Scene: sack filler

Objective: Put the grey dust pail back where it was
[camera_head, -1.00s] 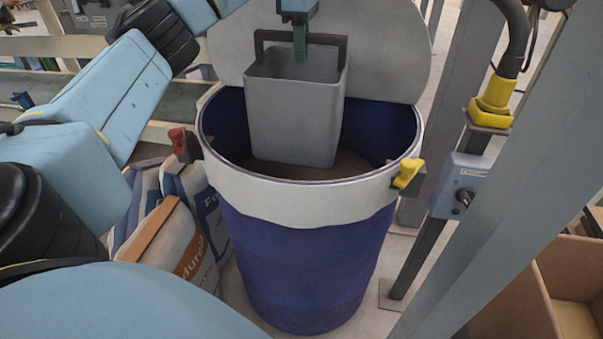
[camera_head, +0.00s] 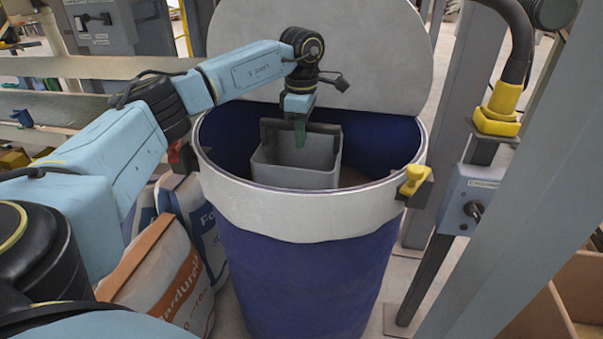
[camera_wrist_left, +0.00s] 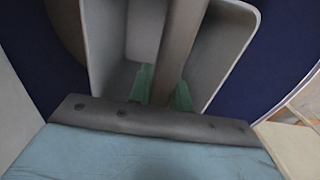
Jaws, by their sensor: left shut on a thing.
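The grey dust pail (camera_head: 297,177) is inside the blue drum (camera_head: 300,272), upright, with its upper part showing above the drum's front rim. Its lower part is hidden behind that rim, so I cannot tell whether it touches the drum's floor. My left gripper (camera_head: 299,140) is above the pail, shut on its dark handle. In the left wrist view the handle bar (camera_wrist_left: 180,50) runs between the green fingertips, with the pail's inner walls (camera_wrist_left: 225,50) around it. My right gripper is not in view.
The drum has a pale collar, a yellow clamp (camera_head: 415,180) at right and a raised round lid (camera_head: 340,50) behind. Printed sacks (camera_head: 165,275) lean at its left. A grey post with a switch box (camera_head: 470,200) and a cardboard box (camera_head: 560,300) stand at right.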

